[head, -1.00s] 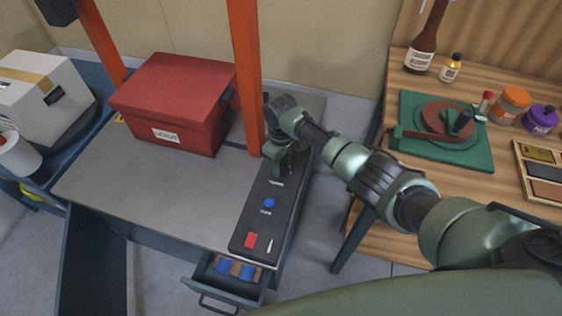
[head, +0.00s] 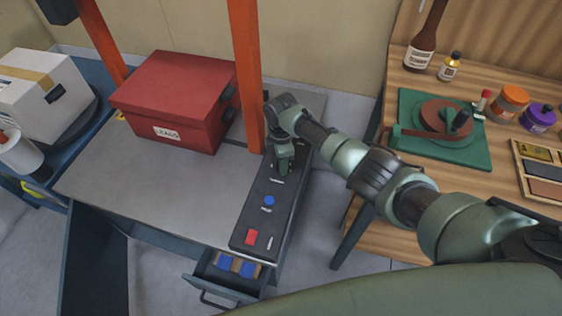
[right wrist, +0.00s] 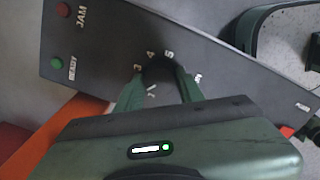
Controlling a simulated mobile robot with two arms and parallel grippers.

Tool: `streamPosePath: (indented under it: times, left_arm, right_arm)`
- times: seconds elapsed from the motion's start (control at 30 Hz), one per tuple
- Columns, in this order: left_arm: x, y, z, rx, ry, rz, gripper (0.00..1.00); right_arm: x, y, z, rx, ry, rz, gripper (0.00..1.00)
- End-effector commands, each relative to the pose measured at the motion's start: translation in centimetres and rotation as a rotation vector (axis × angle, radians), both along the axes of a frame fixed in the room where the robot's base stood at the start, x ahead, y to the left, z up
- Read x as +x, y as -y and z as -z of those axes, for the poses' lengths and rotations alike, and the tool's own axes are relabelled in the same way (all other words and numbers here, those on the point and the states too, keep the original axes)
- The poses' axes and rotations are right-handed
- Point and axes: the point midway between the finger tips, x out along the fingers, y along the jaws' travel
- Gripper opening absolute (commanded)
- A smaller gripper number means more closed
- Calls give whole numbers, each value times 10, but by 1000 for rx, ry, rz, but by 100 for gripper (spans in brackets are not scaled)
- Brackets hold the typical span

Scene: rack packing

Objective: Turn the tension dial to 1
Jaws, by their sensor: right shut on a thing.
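The tension dial (right wrist: 158,70) is a dark round knob on the dark control panel (head: 249,221), with white numbers around it; 3, 4 and 5 read clearly in the right wrist view. My right gripper (head: 284,168) points down at the far part of the panel in the head view and hides the dial there. In the right wrist view my right gripper (right wrist: 160,76) has its two green fingers on either side of the dial, shut on it. The dial's pointer cannot be made out. My left gripper is not in view.
The panel has a blue button (head: 269,201), a red switch (head: 251,237), a green READY light (right wrist: 57,63) and a red JAM light (right wrist: 63,10). An orange post (head: 247,80) and a red box (head: 178,100) stand close left. An open drawer (head: 210,283) is below.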

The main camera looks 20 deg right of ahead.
Motion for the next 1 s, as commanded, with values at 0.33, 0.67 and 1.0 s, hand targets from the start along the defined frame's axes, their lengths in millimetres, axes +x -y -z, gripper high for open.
streamPosePath:
  times: [0.33, 0.67, 1.0]
  left_arm:
    - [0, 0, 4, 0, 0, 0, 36]
    - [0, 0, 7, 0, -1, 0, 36]
    - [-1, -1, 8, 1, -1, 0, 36]
  right_arm:
    - [1, 1, -1, -1, 3, -317, 0]
    - [1, 0, -1, 0, 3, -535, 0]
    - [2, 0, -2, 0, 4, -627, 0]
